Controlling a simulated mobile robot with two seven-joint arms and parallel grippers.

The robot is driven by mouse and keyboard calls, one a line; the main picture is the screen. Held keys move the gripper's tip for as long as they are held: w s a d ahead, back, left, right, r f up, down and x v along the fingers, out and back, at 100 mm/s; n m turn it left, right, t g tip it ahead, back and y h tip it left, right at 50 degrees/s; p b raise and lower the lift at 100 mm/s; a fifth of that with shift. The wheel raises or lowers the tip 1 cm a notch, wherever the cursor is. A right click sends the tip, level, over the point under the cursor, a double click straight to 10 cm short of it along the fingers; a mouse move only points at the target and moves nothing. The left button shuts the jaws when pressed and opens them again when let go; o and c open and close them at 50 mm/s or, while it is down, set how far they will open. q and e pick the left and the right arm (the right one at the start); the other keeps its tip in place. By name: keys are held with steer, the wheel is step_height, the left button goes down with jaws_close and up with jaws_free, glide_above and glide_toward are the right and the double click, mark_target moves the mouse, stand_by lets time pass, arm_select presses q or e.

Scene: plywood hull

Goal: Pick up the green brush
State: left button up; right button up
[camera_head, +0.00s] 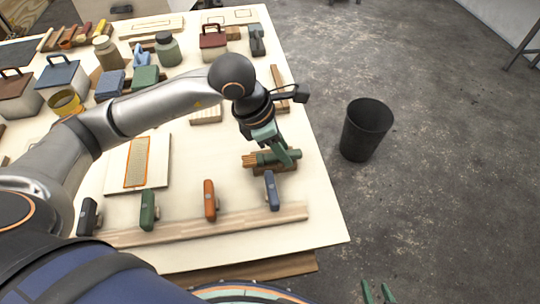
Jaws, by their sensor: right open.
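The green brush (262,157) lies on a small brown wooden rest near the right edge of the table, with tan bristles toward the left. My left gripper (284,157) reaches down over it from above, and its green fingers are at the brush's right part. The fingers overlap the brush in colour and position, so I cannot tell whether they are closed on it. My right gripper (379,292) shows only its green fingertips at the bottom edge; they are apart and empty, over the floor.
A row of upright handled tools, including a green one (148,210), an orange one (209,200) and a blue one (272,190), stands along a wooden strip (240,220) at the front. Jars and toolboxes fill the back. A black bin (366,130) stands on the floor at right.

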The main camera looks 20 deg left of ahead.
arm_select(q)
jaws_close()
stand_by(0.5)
